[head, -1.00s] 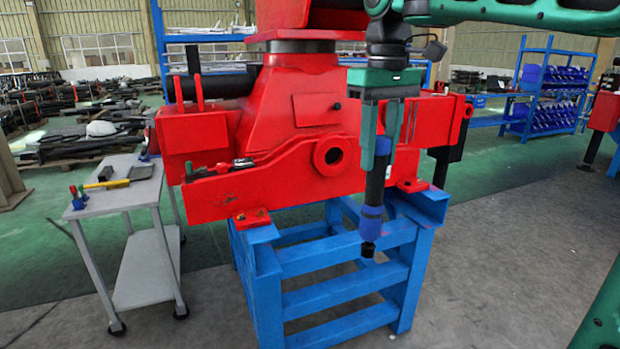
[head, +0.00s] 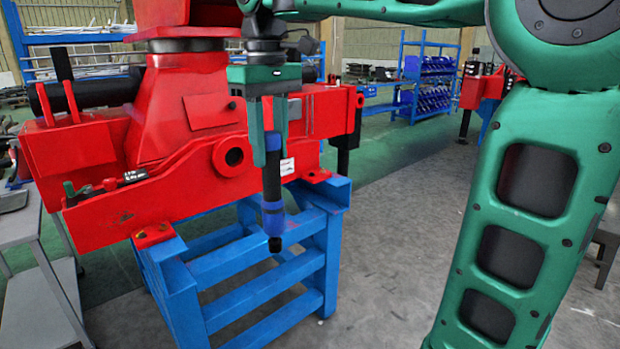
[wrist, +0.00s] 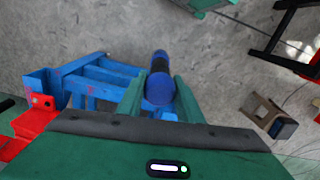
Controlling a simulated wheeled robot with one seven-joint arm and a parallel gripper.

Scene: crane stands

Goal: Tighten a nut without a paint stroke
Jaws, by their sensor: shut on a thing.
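My gripper (head: 271,140) is shut on a black and blue tool (head: 273,192), a nut driver by its look, which hangs upright with its dark tip down. The tool also shows between the fingers in the wrist view (wrist: 159,80). It is in front of the red crane base (head: 180,120), apart from the floor. The base rests on a blue stand (head: 265,290). A red foot plate (head: 153,234) with small brassy nuts sits on the stand's left corner. Another red foot (head: 316,175) is at the right, its nuts not clear. Paint strokes are too small to tell.
A grey cart (head: 40,290) stands at the left edge. Blue shelving (head: 435,80) with blue bins and another red machine (head: 480,88) are behind at the right. In the wrist view, a brown box (wrist: 262,112) is on the floor.

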